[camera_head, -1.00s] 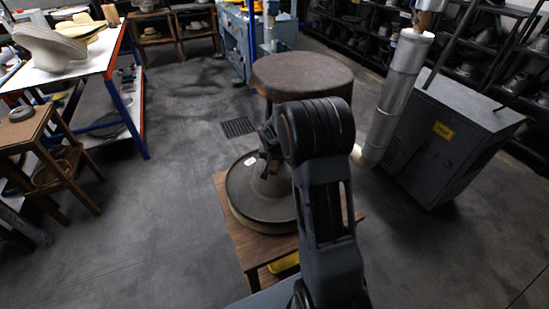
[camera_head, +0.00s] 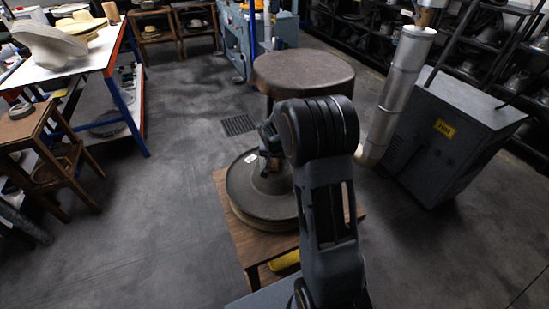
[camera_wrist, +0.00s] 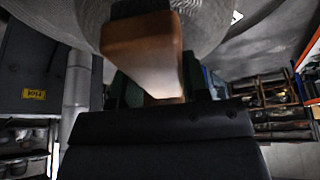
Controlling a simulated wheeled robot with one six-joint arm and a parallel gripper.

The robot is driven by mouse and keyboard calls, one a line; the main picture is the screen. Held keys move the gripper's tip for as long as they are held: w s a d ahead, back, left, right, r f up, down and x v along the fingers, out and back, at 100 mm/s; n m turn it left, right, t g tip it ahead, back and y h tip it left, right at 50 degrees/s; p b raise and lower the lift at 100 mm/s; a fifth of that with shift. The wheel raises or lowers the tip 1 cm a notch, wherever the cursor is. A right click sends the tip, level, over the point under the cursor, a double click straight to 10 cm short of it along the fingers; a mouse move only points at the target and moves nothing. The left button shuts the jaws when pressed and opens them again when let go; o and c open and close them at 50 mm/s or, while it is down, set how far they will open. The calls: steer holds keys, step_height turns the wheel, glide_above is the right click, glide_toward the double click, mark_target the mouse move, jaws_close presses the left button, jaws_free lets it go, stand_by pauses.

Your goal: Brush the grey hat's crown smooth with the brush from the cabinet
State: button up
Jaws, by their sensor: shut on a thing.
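The grey hat (camera_head: 262,207) lies on a small wooden table in the head view, its wide round brim showing with a small white label. My arm covers part of it on the right. My gripper (camera_head: 268,145) is above the hat, partly hidden behind my arm. In the wrist view the gripper (camera_wrist: 157,88) is shut on the brush (camera_wrist: 145,50), which has an orange-brown wooden handle and a dark bristle end at the top. The grey hat (camera_wrist: 215,20) fills the top of that view behind the brush. Whether the bristles touch it, I cannot tell.
The wooden table (camera_head: 236,242) carries the hat. A round brown-topped piece (camera_head: 303,72) stands just behind it. A grey cabinet (camera_head: 440,135) with a yellow label and a silver pipe (camera_head: 396,95) are at the right. A white-topped workbench (camera_head: 80,62) is at left. Floor between is clear.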

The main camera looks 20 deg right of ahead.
steer(key=shift+w+d, duration=0.4)
steer(key=shift+w, duration=0.25)
steer(key=shift+w+d, duration=0.4)
steer(key=shift+w, duration=0.2)
steer(key=shift+s+f, duration=0.1)
steer(key=shift+s+a+b, duration=0.5)
steer(key=shift+s+a, duration=0.1)
steer(key=shift+s, duration=0.35)
steer(key=shift+s+a+b, duration=0.5)
steer(key=shift+s+a, duration=0.05)
steer(key=shift+s, duration=0.35)
steer(key=shift+w, duration=0.1)
steer(key=shift+w+d+p, duration=0.2)
steer(key=shift+w+d, duration=0.4)
steer(key=shift+w, duration=0.3)
steer(key=shift+w+d+p, duration=0.15)
steer(key=shift+w+d, duration=0.4)
steer(key=shift+w, duration=0.35)
